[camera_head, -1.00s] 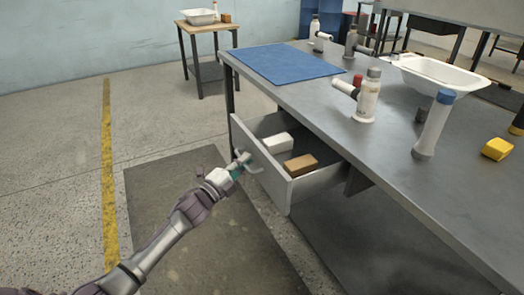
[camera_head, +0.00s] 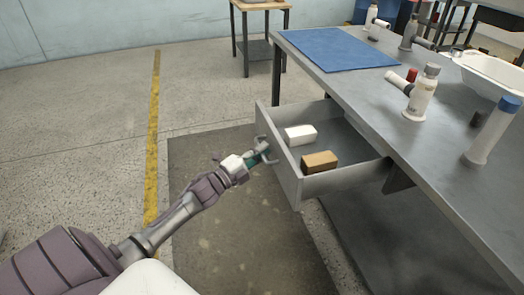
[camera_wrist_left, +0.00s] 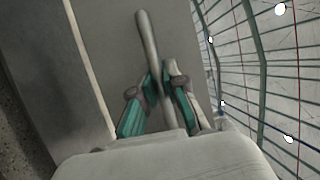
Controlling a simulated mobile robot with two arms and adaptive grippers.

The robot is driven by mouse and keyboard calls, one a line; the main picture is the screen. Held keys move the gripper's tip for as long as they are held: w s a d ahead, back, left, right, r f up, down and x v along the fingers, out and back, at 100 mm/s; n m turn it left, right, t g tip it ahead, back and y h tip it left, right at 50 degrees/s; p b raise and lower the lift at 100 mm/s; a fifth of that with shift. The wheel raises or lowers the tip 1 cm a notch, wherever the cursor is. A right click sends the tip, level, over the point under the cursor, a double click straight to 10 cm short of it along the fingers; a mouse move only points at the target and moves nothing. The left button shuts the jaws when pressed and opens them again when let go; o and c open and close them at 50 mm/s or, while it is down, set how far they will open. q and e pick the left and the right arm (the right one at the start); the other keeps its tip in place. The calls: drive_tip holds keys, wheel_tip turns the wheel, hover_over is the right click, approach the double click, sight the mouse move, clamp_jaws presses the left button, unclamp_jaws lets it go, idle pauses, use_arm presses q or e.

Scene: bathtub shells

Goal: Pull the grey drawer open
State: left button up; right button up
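The grey drawer (camera_head: 345,182) stands well out from under the metal workbench. A white block (camera_head: 300,135) and a brown block (camera_head: 320,161) lie inside it. My left gripper (camera_head: 263,153) is at the bar handle on the outside of the drawer front. In the left wrist view, the handle (camera_wrist_left: 149,45) runs between the two teal-padded fingers of my left gripper (camera_wrist_left: 157,95). The fingers are close on either side of the bar, shut on it. My right gripper is not in view.
The workbench top (camera_head: 375,95) holds a blue mat (camera_head: 335,48), a white bottle-like item (camera_head: 422,95), a blue-capped cylinder (camera_head: 492,132) and a white basin (camera_head: 490,75). A small wooden table (camera_head: 262,6) stands at the back. The floor left of the drawer is clear.

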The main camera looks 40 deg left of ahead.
use_arm(q)
drive_tip(key=o, duration=0.4)
drive_tip(key=v, duration=1.2)
